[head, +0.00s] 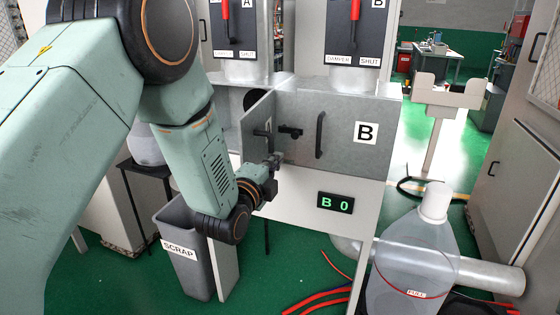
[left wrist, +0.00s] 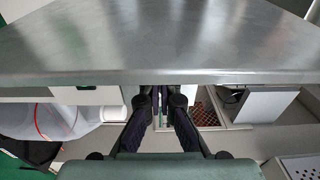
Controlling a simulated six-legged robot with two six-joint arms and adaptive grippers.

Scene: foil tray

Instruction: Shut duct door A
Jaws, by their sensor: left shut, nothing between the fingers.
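Duct door A (head: 258,118) is a grey metal panel, swung out from the duct front and seen at a steep angle, left of duct door B (head: 345,110). A dark round opening (head: 251,100) shows behind it. Black fittings (head: 290,132) are near its middle. My left gripper (head: 272,163) is shut and empty, close to the door's lower part; contact cannot be told. In the left wrist view a broad grey metal panel (left wrist: 160,45) fills the top, and the shut fingers (left wrist: 160,98) point at its edge. My right gripper is not in view.
Door B lies flat with a black handle (head: 320,135), above a display (head: 335,203) reading B 0. Two red damper levers (head: 225,15) are above. A scrap bin (head: 185,245) stands below my left arm. A clear container (head: 410,255) and pipe are at lower right.

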